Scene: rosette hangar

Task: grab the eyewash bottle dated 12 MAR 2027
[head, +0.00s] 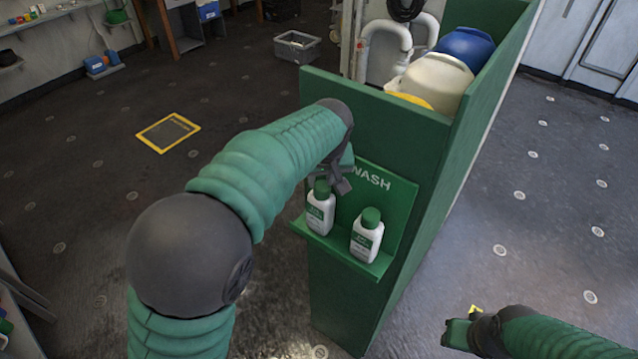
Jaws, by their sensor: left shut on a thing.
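Two white eyewash bottles with green caps and green-and-white labels stand on a small green shelf (342,252) on the end of a green cabinet. The left bottle (320,216) and the right bottle (366,240) are a short gap apart. The dates on both labels are too small to read. My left gripper (333,187) reaches down from above and is shut on the left bottle near its green cap. The bottle looks upright and at shelf level. My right gripper (459,331) is low at the bottom right, away from the bottles; its jaws are unclear.
The green cabinet's raised walls (430,135) rise behind the shelf. Its top holds white, blue and yellow helmet-like items (440,80). A yellow-edged floor plate (168,132) and a grey bin (297,46) are farther back. Floor on both sides is open.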

